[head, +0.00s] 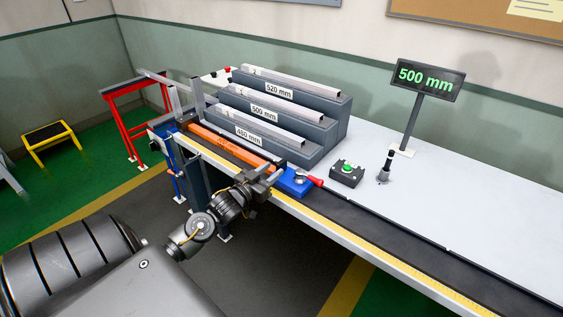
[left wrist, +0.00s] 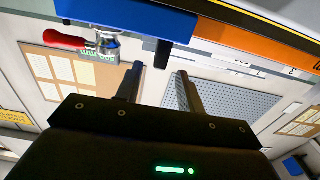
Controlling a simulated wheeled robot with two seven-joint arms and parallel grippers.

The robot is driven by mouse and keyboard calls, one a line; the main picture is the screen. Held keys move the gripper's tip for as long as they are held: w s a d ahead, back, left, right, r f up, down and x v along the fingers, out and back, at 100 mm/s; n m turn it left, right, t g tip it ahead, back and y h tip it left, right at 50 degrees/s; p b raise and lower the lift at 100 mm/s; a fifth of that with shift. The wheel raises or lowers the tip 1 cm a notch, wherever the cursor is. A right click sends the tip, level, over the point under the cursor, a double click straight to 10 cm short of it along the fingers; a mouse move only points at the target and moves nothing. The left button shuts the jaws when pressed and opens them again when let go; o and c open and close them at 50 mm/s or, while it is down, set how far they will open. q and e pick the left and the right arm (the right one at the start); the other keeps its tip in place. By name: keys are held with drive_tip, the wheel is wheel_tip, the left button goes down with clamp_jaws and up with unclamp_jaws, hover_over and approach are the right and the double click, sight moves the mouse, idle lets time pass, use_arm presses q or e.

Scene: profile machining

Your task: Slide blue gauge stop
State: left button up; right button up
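The blue gauge stop (head: 294,183), with a red-handled clamp lever (head: 316,180), sits on the dark rail along the bench's front. It also shows at the top of the left wrist view (left wrist: 115,14). An orange profile (head: 228,143) lies along the rail to the stop's left. My left gripper (head: 272,175) is at the bench's front edge, just left of the stop. My right gripper is out of view.
A yellow scale strip (head: 360,240) runs along the front edge. Behind the rail stand a stepped rack (head: 315,150) of grey profiles, a green-button box (head: 346,173) and a sign (head: 429,79) reading 500 mm. The rail right of the stop is clear.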

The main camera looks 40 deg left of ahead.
sight(277, 166)
use_arm(q)
drive_tip(key=w, duration=0.5)
drive_tip(key=shift+w+p, duration=0.35)
drive_tip(key=shift+w, duration=0.05)
drive_tip(key=shift+c, duration=0.2)
clamp_jaws()
